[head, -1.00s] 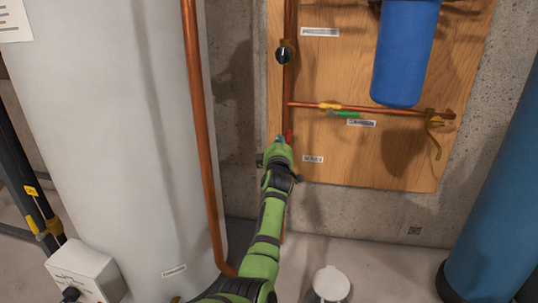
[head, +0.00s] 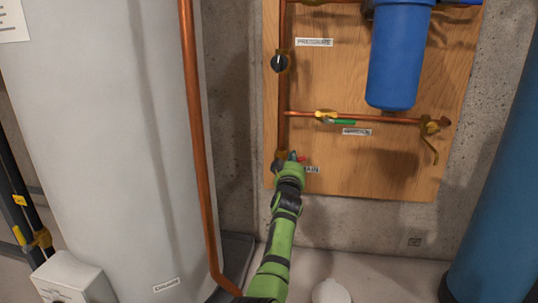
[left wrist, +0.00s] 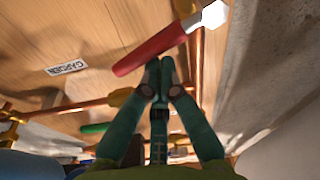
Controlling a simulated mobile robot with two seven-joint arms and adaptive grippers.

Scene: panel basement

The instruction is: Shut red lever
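The red lever (head: 301,158) sits low on the vertical copper pipe at the board's lower left, mostly hidden behind my left gripper in the head view. My left gripper (head: 291,157) is at the lever. In the wrist view its teal fingertips (left wrist: 160,68) are together, just below the lever's middle. The lever is not between them; whether they touch it I cannot tell. My right gripper is not in view.
A green-handled valve (head: 338,121) is on the horizontal pipe above, beside a blue filter housing (head: 396,60). A black knob (head: 280,62) is higher on the vertical pipe. A white tank (head: 100,130) stands left, a blue cylinder (head: 500,210) right. A white-lidded thing (head: 330,291) is below.

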